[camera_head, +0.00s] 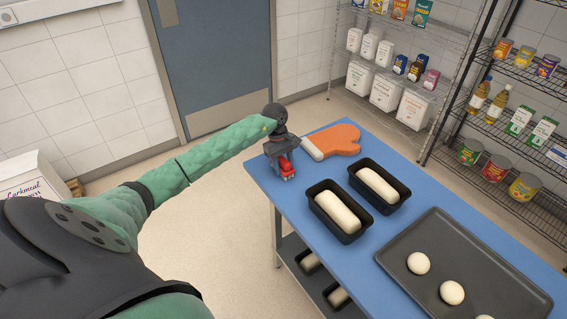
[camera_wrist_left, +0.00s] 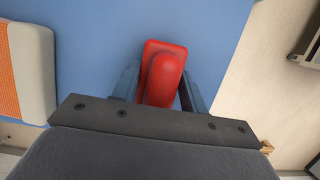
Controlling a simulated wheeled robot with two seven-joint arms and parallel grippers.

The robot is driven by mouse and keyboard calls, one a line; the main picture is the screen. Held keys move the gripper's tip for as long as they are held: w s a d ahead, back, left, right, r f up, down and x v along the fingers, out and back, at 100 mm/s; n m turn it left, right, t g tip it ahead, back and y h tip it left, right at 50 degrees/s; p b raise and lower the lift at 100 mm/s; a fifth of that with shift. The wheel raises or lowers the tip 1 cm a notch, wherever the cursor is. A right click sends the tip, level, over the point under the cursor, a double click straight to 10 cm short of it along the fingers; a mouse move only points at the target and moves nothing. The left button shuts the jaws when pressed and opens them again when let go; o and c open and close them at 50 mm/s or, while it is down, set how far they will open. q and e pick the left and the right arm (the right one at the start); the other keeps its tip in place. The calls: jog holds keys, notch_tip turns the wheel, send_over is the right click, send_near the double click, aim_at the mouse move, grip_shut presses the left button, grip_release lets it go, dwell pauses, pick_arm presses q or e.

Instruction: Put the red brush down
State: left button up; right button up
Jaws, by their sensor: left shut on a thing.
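The red brush (camera_head: 286,168) is in my left gripper (camera_head: 281,158) at the far left corner of the blue table (camera_head: 262,169). In the left wrist view the red brush (camera_wrist_left: 164,72) sits between the two fingers of my left gripper (camera_wrist_left: 158,88), which is shut on it. Blue tabletop (camera_wrist_left: 95,40) lies below the brush. I cannot tell whether the brush touches the table. My right gripper is not in view.
An orange oven mitt (camera_head: 337,139) lies just right of the gripper. Two black loaf tins (camera_head: 347,236) (camera_head: 395,203) with dough and a dark baking tray (camera_head: 492,262) with dough balls take up the table's right part. Wire shelves (camera_head: 437,97) stand behind.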

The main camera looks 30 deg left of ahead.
pick_arm(q)
jog(key=shift+f, duration=0.15)
dwell(0.3)
jog(key=o, duration=1.1)
jog(key=shift+o, duration=0.2)
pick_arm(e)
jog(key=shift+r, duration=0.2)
pick_arm(q)
jog(key=shift+a+r, duration=0.1)
jog(key=shift+r, duration=0.15)
jog(key=shift+w+r+b, duration=0.1)
jog(key=shift+r+b, duration=0.1)
jog(key=shift+b, duration=0.1)
jog(key=shift+a+r+b, duration=0.15)
jog(key=shift+r+b, duration=0.2)
jog(key=shift+r, duration=0.1)
jog(key=b+v, duration=0.4)
jog(key=v, duration=0.5)
jog(key=shift+w+a+r+b, duration=0.1)
jog(key=shift+r+b, duration=0.3)
jog(key=shift+r, duration=0.3)
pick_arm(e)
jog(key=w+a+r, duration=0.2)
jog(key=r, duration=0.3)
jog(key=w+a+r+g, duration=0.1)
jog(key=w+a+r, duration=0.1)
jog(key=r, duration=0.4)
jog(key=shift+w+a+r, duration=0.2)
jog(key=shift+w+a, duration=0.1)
